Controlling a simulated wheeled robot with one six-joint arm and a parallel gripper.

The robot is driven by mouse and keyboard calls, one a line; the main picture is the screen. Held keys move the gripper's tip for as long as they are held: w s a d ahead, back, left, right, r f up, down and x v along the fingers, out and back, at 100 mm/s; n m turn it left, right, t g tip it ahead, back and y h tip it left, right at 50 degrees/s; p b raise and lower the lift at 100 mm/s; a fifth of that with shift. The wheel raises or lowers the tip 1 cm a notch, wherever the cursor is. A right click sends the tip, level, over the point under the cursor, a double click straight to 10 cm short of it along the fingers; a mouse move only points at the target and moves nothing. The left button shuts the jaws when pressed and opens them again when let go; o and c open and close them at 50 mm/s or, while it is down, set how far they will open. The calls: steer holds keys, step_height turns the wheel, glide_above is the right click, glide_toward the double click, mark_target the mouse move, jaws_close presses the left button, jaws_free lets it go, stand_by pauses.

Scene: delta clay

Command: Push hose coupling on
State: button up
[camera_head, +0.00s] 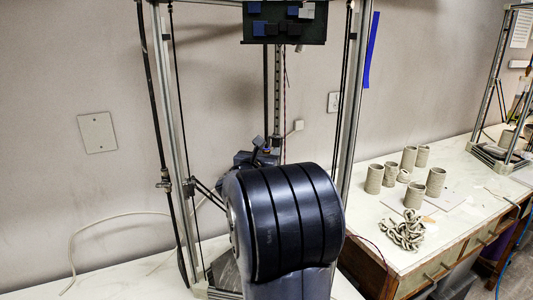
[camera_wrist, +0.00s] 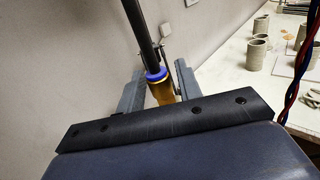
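The hose coupling (camera_wrist: 164,93) shows in the wrist view as a brass-coloured sleeve with a blue ring at its upper end. A black hose or tube (camera_wrist: 139,32) runs up from the ring toward the top of the picture. My gripper (camera_wrist: 160,84) has a grey finger on each side of the coupling, close against it, and appears shut on it. The coupling's lower end is hidden behind the dark plate of my gripper.
A tall metal frame (camera_head: 355,110) with rods stands behind my arm. A dark hose with a fitting (camera_head: 165,180) hangs along its left side. A bench (camera_head: 430,245) on the right bears several clay cups (camera_head: 374,179) and coiled clay (camera_head: 402,232). Red and blue wires (camera_wrist: 302,68) hang close by.

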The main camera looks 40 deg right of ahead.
steer(key=shift+o, duration=0.5)
steer(key=shift+a, duration=0.1)
steer(key=b+v, duration=0.2)
steer(key=v, duration=0.8)
steer(key=shift+s+a, duration=0.2)
steer(key=shift+a, duration=0.05)
steer(key=shift+d+r, duration=0.1)
steer(key=p+x, duration=0.2)
steer(key=x, duration=0.8)
steer(key=shift+w+d, duration=0.2)
steer(key=shift+d, duration=0.05)
steer(key=shift+w+d+r+p, duration=0.1)
steer(key=shift+r+p, duration=0.25)
steer(key=shift+p, duration=0.2)
steer(key=shift+r+p, duration=0.3)
steer(key=shift+p, duration=0.15)
steer(key=shift+f, duration=0.2)
